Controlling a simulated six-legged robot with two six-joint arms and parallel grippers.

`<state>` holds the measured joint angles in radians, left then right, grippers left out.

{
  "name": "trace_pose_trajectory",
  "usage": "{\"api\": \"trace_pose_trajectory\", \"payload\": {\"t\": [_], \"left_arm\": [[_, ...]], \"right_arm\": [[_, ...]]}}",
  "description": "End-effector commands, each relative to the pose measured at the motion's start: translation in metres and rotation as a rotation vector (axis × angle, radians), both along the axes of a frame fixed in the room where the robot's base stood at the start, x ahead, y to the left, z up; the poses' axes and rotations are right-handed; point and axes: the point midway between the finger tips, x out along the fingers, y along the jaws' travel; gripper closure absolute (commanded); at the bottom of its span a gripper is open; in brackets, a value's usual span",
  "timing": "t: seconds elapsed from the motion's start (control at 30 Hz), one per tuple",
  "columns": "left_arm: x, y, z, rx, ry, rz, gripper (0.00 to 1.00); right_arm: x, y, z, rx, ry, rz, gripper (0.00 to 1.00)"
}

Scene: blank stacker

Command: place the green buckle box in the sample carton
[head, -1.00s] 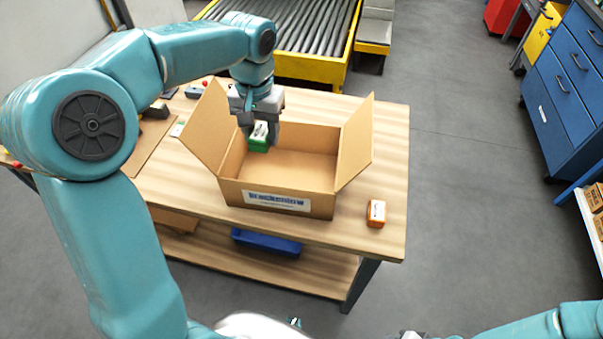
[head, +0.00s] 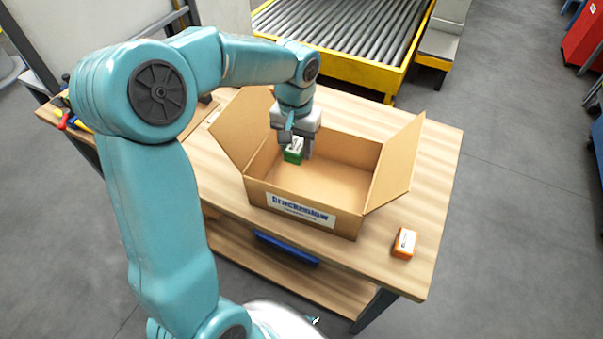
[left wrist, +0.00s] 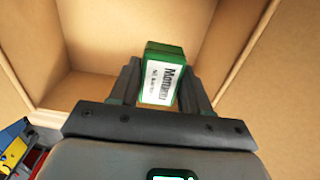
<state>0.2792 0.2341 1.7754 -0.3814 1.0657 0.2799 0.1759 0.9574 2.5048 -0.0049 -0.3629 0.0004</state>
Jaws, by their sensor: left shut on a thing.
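The green buckle box (head: 294,152) is a small green box with a white label. My left gripper (head: 297,147) is shut on it and holds it inside the opening of the sample carton (head: 310,222), toward its left side. The carton is an open brown cardboard box with its side flaps spread and a white label on the front. In the left wrist view the green box (left wrist: 163,75) sits between the two fingers, with the carton's inner walls (left wrist: 110,35) around it. I cannot tell whether the box touches the carton floor. My right gripper is not in view.
An orange and white box (head: 404,243) stands on the wooden table (head: 437,180), right of the carton. A blue bin (head: 287,247) is on the lower shelf. A yellow-framed roller conveyor (head: 335,40) is behind the table. Tools (head: 68,115) lie at the table's left end.

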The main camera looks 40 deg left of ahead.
Motion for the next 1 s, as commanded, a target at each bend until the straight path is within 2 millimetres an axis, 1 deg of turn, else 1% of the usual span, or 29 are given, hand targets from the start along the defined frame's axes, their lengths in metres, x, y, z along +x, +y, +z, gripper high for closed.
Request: {"api": "trace_pose_trajectory", "payload": {"t": [0.03, 0.13, 0.2, 0.37, 0.5, 0.57, 0.67, 0.9, 1.0], "left_arm": [[-0.001, 0.000, -0.016, -0.002, 0.006, 0.001, 0.89], [0.000, 0.000, -0.039, 0.000, 0.003, 0.000, 0.89], [0.001, -0.001, -0.050, -0.001, 0.003, 0.000, 0.89], [0.003, -0.001, -0.064, 0.000, 0.001, 0.000, 0.89], [0.003, -0.001, -0.087, -0.001, 0.003, -0.001, 0.89], [0.004, -0.001, -0.096, -0.001, 0.003, -0.001, 0.89], [0.005, -0.001, -0.102, 0.000, -0.001, 0.000, 0.89], [0.005, -0.001, -0.103, 0.001, -0.002, 0.000, 0.89], [0.005, -0.001, -0.107, 0.001, -0.002, 0.000, 0.89]], "right_arm": [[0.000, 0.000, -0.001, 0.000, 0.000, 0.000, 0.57], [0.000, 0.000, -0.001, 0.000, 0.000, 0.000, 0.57], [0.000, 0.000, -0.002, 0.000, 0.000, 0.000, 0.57], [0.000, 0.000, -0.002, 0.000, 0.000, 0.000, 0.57], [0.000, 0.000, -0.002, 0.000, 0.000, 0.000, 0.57], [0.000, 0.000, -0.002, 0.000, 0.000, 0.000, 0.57], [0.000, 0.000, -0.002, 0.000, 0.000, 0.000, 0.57], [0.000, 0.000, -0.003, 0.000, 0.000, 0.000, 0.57], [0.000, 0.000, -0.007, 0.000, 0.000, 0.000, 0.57]]}}
